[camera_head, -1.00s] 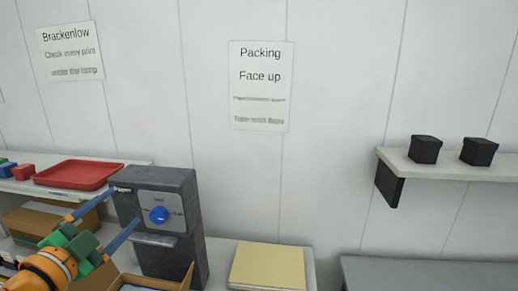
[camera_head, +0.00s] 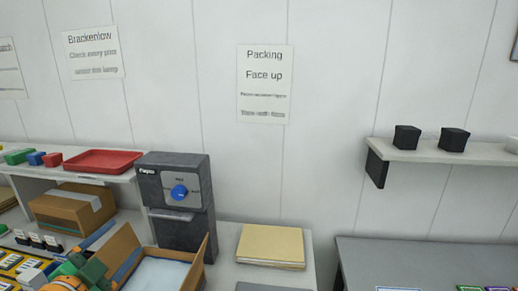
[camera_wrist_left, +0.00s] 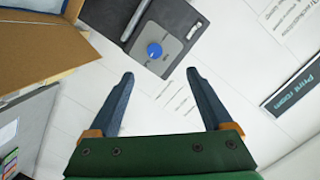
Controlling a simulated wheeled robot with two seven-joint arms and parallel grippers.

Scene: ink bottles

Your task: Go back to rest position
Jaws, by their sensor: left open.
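My left gripper (camera_head: 126,238) shows at the bottom left of the head view, green with blue fingers and an orange wrist. It is in front of the dark machine with the blue knob (camera_head: 180,192) and beside the open cardboard box (camera_head: 118,250). In the left wrist view the gripper (camera_wrist_left: 160,73) has its two fingers wide apart with nothing between them. The machine's blue knob (camera_wrist_left: 154,51) shows beyond the fingertips. My right gripper is in neither view.
A red tray (camera_head: 103,160) lies on the shelf at left, above a closed carton (camera_head: 75,208). Tan folders (camera_head: 270,245) lie right of the machine. A wall shelf (camera_head: 440,154) holds black boxes. A grey table (camera_head: 410,262) is at lower right.

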